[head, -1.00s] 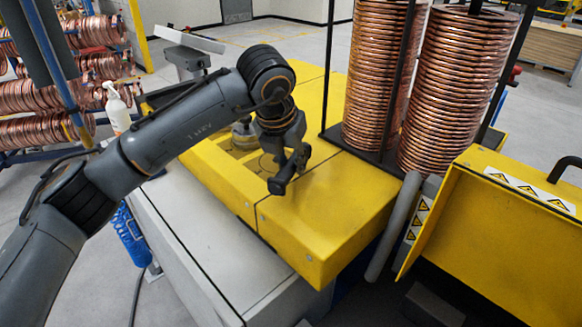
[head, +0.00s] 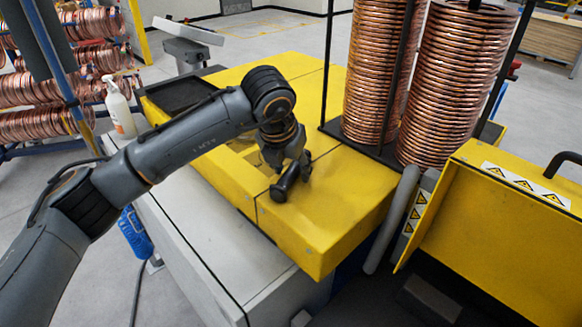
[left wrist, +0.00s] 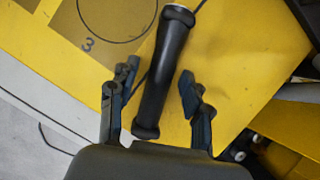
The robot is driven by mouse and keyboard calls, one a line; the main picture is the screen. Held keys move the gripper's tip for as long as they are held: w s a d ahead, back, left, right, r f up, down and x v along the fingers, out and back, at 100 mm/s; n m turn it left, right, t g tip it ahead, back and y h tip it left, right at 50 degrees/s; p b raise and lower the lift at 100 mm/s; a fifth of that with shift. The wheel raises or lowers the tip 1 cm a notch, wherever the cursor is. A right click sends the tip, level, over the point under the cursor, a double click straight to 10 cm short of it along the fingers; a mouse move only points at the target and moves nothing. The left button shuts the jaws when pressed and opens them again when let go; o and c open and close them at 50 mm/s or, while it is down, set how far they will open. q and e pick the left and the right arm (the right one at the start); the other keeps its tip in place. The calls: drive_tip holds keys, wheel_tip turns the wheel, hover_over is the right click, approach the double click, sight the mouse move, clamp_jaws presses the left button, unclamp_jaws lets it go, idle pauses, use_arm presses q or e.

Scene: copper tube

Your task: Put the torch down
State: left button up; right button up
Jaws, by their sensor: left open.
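The torch, a black cylinder with thicker ends, lies on the yellow machine top (head: 340,225) in the head view (head: 284,187). In the left wrist view the torch (left wrist: 163,80) lies lengthwise between the two fingers of my left gripper (left wrist: 159,71), with a visible gap on each side. A thin dark cord shows beside it. My left gripper in the head view (head: 296,172) points down at the torch, with its fingers open around it. My right gripper is not in view.
Tall copper coil stacks (head: 455,85) and a black post stand behind on the right. An open yellow cover (head: 500,225) with warning labels is at the right. A numbered circle outline (left wrist: 115,15) marks the top beside the torch. The front yellow surface is clear.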

use_arm(q)
drive_tip(key=shift+r, duration=0.1)
drive_tip(key=shift+r+p, duration=0.2)
drive_tip(key=shift+p, duration=0.15)
drive_tip(key=b+v, duration=0.4)
drive_tip(key=v, duration=0.7)
drive_tip(key=shift+s+r, duration=0.2)
drive_tip(key=shift+r, duration=0.2)
drive_tip(key=shift+f, duration=0.1)
